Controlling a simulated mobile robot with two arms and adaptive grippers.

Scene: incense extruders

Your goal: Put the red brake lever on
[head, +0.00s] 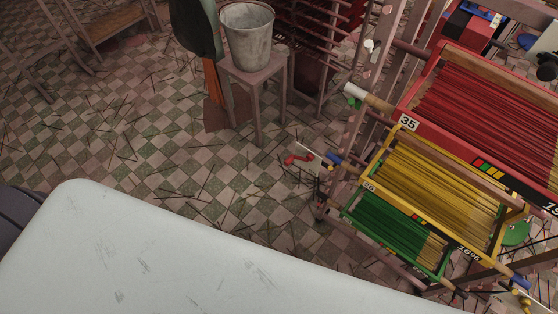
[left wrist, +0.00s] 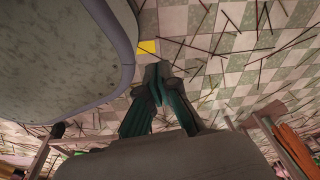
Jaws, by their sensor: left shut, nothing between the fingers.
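The red brake lever (head: 298,159) shows small in the head view, low beside the left side of the rack frame. It lies close to a thin white rod and a blue part (head: 334,159); I cannot tell whether it is seated on anything. My left gripper (left wrist: 157,72) shows only in the left wrist view, over the tiled floor. Its fingers are together and empty, and the lever cannot be made out there. My right gripper is in neither view.
A wooden rack holds a red tray (head: 405,121), a yellow tray (head: 370,186) and a green tray (head: 350,217) of incense sticks at the right. A grey bucket (head: 247,38) stands on a stool (head: 257,76). The tiled floor (head: 150,150) between is mostly open, with scattered sticks.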

